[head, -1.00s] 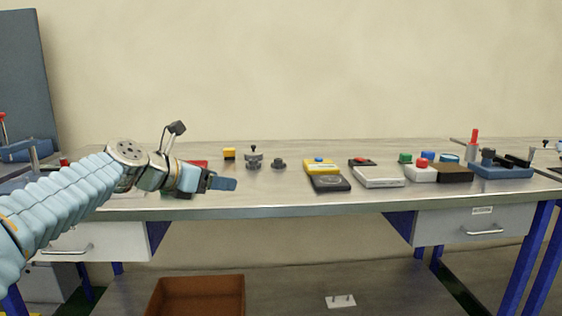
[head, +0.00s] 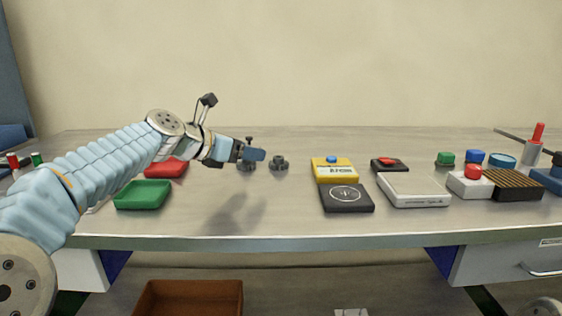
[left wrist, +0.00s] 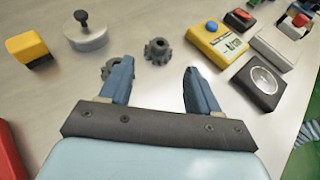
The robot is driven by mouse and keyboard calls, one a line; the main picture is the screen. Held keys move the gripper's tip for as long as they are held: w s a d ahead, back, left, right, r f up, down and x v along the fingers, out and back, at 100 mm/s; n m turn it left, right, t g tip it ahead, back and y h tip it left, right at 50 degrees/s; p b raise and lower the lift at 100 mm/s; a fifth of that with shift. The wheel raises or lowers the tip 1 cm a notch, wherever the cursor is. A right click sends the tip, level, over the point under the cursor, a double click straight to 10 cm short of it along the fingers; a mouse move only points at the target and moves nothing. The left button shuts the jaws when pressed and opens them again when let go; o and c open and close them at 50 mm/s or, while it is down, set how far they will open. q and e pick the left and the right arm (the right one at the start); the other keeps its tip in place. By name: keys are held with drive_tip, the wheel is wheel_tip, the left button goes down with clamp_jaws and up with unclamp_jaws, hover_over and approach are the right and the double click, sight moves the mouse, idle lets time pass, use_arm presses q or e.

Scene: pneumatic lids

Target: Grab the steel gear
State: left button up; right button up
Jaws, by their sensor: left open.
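Two small dark grey gears lie on the metal bench. One gear (left wrist: 157,51) lies flat ahead of my left gripper (left wrist: 158,74) in the left wrist view, between the lines of its fingers and just beyond the tips. It also shows in the head view (head: 278,164), right of the gripper (head: 256,155). The other gear (left wrist: 107,70) is partly hidden behind the left finger in the wrist view. I cannot tell by colour which one is steel. My left gripper is open and empty, its blue fingers above the bench. My right gripper is not seen.
A yellow box (head: 334,170), a dark box with a round dial (head: 346,199) and a white box (head: 413,190) stand right. Green (head: 143,195) and red trays lie left. The front bench is clear.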

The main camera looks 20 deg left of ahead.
sight(276, 158)
use_arm(q)
drive_tip(key=x, duration=0.5)
drive_tip(key=shift+w+f, duration=0.15)
drive_tip(key=shift+w, duration=0.05)
drive_tip(key=x, duration=0.5)
drive_tip(key=shift+s+f, duration=0.1)
drive_tip(key=shift+f, duration=0.3)
drive_tip(key=shift+c, duration=0.3)
drive_tip(key=c, duration=0.7)
drive_tip(key=shift+c, duration=0.6)
drive_tip(key=shift+r, duration=0.2)
